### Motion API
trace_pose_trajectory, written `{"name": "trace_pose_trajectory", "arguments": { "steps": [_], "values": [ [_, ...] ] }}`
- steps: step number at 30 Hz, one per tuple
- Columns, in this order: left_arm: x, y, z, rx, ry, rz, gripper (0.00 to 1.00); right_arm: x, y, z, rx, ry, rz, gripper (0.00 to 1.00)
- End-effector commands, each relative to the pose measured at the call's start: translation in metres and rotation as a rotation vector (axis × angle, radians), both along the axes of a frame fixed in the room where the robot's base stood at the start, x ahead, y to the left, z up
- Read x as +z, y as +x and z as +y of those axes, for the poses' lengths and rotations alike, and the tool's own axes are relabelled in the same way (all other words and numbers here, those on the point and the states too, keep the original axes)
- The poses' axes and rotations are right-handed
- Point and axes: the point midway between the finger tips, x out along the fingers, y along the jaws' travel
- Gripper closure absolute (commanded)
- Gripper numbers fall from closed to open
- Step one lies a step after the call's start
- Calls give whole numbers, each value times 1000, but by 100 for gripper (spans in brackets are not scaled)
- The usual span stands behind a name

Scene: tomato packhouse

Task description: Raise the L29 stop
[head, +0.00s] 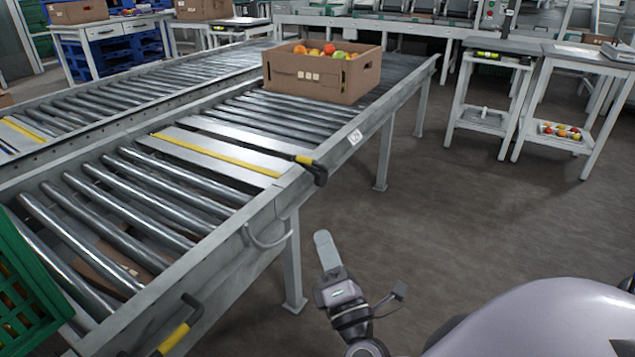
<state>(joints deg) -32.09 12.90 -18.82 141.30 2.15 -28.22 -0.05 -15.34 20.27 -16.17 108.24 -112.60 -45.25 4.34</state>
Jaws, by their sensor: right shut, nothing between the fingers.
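A flat metal stop plate with a yellow strip (215,155) lies across the near conveyor, about level with the rollers. A lever with a yellow and black handle (309,166) sits on the conveyor's right side rail beside it. A small white label (355,137) is on the rail just beyond the lever; its text is too small to read surely. My right gripper (324,243) is shut and empty, over the floor to the right of the conveyor, below and apart from the lever. My left gripper is not in view.
A cardboard box (320,82) of tomatoes stands on the rollers beyond the stop. A green crate (30,285) is at the near left. A second yellow-handled lever (178,333) and a curved bar (266,243) are on the near rail.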

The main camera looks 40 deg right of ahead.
Motion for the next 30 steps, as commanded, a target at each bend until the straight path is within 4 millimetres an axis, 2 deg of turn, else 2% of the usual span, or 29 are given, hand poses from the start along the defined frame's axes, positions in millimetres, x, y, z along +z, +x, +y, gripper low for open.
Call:
{"name": "trace_pose_trajectory", "arguments": {
  "steps": [5, 17, 24, 30],
  "values": [
    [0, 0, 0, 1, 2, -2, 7, 10, 20, -6, -2, 0, -5, 100],
    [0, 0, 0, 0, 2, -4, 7, 39, 86, -27, -2, 2, -3, 100],
    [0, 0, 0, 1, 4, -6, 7, 56, 96, -51, -2, 1, 0, 100],
    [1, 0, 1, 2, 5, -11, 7, 60, 98, -58, 0, 0, 1, 100]
  ]
}}
